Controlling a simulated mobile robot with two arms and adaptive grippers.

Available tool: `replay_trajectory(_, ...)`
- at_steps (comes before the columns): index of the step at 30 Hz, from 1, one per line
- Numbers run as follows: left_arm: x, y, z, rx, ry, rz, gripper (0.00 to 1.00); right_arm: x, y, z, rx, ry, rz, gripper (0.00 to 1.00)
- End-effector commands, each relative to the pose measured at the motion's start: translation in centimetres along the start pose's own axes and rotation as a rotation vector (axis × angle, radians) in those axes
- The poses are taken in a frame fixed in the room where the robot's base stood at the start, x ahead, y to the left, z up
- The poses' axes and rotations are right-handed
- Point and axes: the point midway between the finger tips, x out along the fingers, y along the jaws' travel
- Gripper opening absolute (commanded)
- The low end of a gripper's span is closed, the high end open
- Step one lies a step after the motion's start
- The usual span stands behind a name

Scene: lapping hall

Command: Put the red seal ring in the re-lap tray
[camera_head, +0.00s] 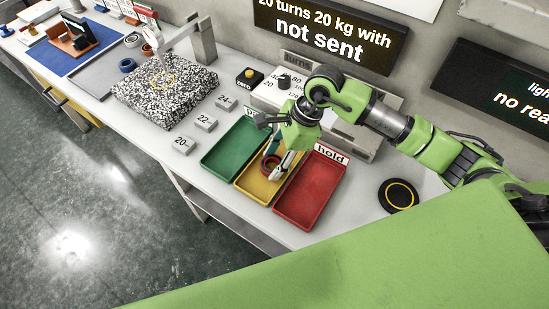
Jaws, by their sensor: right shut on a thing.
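My right gripper (279,167) points down over the middle, yellow tray (252,188). It is shut on a red seal ring (270,162), which shows at or just above the far part of that tray; I cannot tell if it touches the bottom. A green tray (230,150) is to the left and a red tray (308,193) to the right. The red tray's sign reads "hold". My gripper and arm hide the yellow tray's sign and most of the green one's, so I cannot read which is re-lap. My left gripper is not in view.
A speckled block (165,95) stands left on the bench, with several numbered blocks (204,122) before it. A box with a knob (285,82) is behind the trays. A black disc with a yellow ring (398,195) lies right.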

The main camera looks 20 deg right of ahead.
Motion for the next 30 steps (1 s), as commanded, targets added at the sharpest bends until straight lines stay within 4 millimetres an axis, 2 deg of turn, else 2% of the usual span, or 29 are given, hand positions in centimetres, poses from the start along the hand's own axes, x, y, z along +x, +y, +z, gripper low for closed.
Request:
replay_trajectory(1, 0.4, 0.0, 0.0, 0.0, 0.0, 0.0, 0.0, 0.3, 0.0, -0.1, 0.0, 0.0, 0.0, 0.2)
replay_trajectory(2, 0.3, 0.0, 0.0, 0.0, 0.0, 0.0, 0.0, 0.3, 0.0, -0.1, 0.0, 0.0, 0.0, 0.44)
replay_trajectory(3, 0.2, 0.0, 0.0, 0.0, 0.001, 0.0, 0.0, 0.2, 0.0, -0.1, 0.0, 0.0, 0.0, 0.55)
replay_trajectory(4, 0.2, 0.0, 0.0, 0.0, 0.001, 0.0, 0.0, 0.1, 0.0, -0.1, 0.0, 0.0, 0.0, 0.59)
replay_trajectory(17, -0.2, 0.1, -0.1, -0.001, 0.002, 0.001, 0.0, -0.4, 0.0, 0.1, 0.0, 0.0, -0.001, 0.59)
replay_trajectory(20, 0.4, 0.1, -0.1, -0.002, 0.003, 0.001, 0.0, -1.7, -0.1, -0.1, -0.001, 0.001, -0.005, 0.59)
replay_trajectory(30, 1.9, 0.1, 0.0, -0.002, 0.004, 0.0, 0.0, -8.9, -0.1, -0.1, -0.001, 0.001, -0.005, 0.59)
